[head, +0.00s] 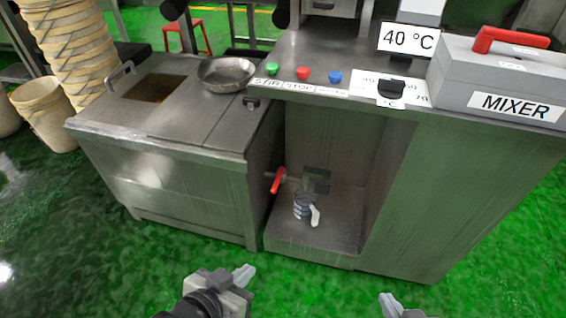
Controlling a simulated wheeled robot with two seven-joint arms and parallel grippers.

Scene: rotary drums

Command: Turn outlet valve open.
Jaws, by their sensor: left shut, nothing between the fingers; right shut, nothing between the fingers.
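The outlet valve has a red lever handle (277,181), tilted from upright, on the side wall of the recess under the machine. A dark outlet fitting (316,181) sits just to its right. A small blue-grey jug (303,206) with a white handle stands on the recess floor below the fitting. My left gripper (245,275) is shut and empty, in front of and below the recess, apart from the valve. My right gripper (388,298) is shut and empty at the bottom edge, further right; most of it is cut off.
The control top carries green, red and blue buttons (303,74), a black dial (391,88) and a 40 °C display (408,40). A grey MIXER box (460,75) is at the right. A metal pan (226,73) is on the left tank. Stacked buckets (75,45) stand left. Green floor in front is clear.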

